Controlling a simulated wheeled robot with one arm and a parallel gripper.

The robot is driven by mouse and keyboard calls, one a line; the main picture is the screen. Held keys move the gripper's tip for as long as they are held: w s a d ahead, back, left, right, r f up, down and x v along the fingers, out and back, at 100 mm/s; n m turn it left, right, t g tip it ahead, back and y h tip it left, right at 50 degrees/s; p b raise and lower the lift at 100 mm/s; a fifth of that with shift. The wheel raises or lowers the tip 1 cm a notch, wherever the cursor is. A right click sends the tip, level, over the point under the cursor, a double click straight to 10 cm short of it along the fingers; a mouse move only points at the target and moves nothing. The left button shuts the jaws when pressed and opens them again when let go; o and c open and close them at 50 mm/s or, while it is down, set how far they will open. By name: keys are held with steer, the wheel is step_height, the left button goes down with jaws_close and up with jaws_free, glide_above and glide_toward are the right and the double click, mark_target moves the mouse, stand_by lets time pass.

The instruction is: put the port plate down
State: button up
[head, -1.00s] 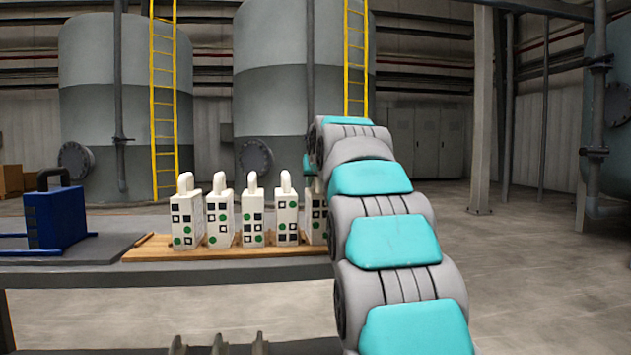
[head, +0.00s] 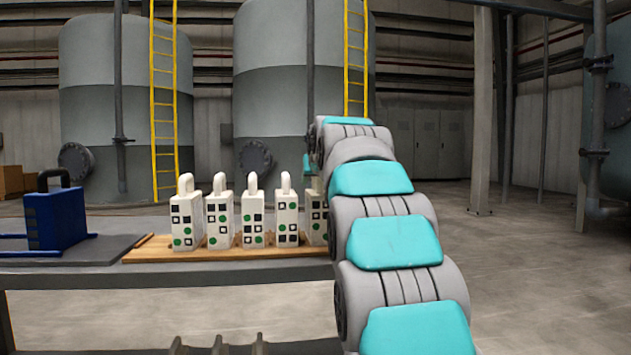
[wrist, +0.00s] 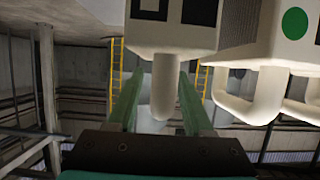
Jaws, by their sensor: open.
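A white port plate (head: 314,217) with black squares and green dots stands upright at the right end of the wooden rack, partly hidden by my arm. My gripper (wrist: 160,80) is open. In the wrist view, which looks upside down, its two green fingers are spread on either side of the handle of a white plate (wrist: 172,40), apparently this one. I see a gap on both sides of the handle. In the head view only a small green part of my gripper shows above the plate; the rest is behind my arm.
Several similar white plates (head: 187,218) stand in a row to the left on the wooden rack (head: 200,254); the neighbouring plate is close by. A blue handled block (head: 56,220) stands on a dark mat at the far left. The floor on the right is clear.

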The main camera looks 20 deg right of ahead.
steer(key=v, duration=1.2)
steer(key=shift+f, duration=0.15)
steer(key=s+a+f+g+y, duration=0.15)
steer(key=s+a+f, duration=0.25)
steer(key=f, duration=0.5)
steer(key=s+a+f+n+g, duration=0.1)
steer(key=s+a+f+g, duration=0.25)
steer(key=f, duration=0.55)
steer(key=s+a+f+g+y, duration=0.1)
steer(key=s+a+f+g, duration=0.15)
steer(key=s+f, duration=0.4)
steer(key=s+a+f+n+g, duration=0.1)
steer(key=s+a+f+g, duration=0.2)
steer(key=s+f, duration=0.9)
steer(key=s+a+f+n+g+y, duration=0.1)
steer(key=s+a+f+g, duration=0.3)
steer(key=s+f, duration=0.8)
steer(key=s, duration=0.3)
steer(key=shift+a, duration=0.25)
steer(key=shift+s+r, duration=0.1)
steer(key=shift+r, duration=0.05)
step_height(320, 180, up, 7)
steer(key=p, duration=0.7)
steer(key=shift+f, duration=0.25)
